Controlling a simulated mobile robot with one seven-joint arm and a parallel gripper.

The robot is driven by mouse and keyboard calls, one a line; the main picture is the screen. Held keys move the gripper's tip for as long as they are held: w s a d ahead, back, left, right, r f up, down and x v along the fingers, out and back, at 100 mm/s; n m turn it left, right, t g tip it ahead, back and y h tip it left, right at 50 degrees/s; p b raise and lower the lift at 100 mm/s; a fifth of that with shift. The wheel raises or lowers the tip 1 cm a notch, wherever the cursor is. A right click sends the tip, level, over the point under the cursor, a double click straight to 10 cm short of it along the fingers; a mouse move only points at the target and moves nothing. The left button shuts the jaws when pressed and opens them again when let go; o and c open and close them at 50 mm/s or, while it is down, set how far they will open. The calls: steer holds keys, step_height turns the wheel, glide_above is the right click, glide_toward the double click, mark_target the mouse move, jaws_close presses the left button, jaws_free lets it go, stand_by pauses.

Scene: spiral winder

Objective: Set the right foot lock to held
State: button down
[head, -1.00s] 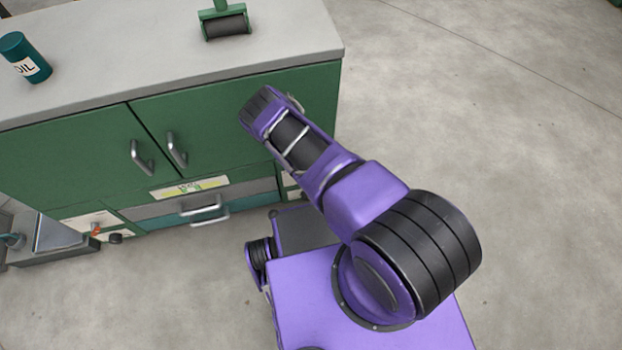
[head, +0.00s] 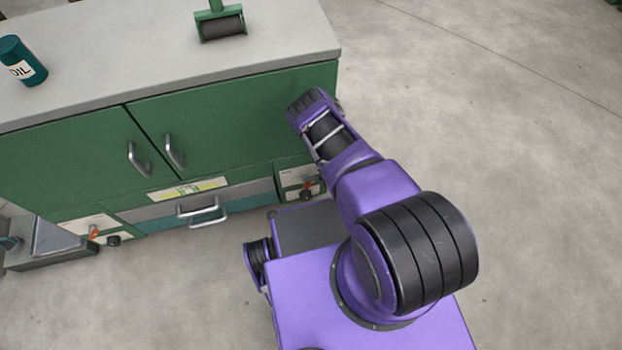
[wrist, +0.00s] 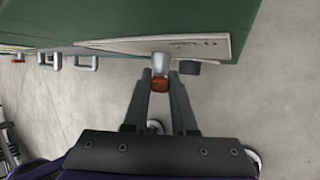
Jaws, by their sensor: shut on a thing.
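The right foot lock is a cream plate (head: 292,178) low at the right end of the green cabinet. Its orange-tipped lever (wrist: 160,85) sits on a pale round stub in the wrist view, beside a black knob (wrist: 190,68). My gripper (wrist: 159,80) has its two dark fingers on either side of the orange tip, shut on it. In the head view my arm comes down in front of the cabinet, and my fingers cannot be made out. The plate's lettering (wrist: 192,44) is too small to read.
The left foot lock (head: 93,231) shows a similar orange lever and black knob. A drawer with a metal handle (head: 201,211) lies between the locks. An oil can (head: 22,62) and a green-framed roller (head: 221,26) stand on the worktop. The floor at right is clear.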

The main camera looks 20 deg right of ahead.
steer(key=shift+d+f+y, duration=0.35)
steer(key=shift+d+y, duration=0.05)
steer(key=shift+y, duration=0.7)
steer(key=shift+m, duration=0.3)
steer(key=c, duration=0.7)
jaws_free()
steer(key=p+v, duration=0.3)
steer(key=v, duration=1.4)
steer(key=shift+s+d+p, duration=0.2)
steer(key=shift+d+p, duration=0.1)
steer(key=shift+p, duration=0.05)
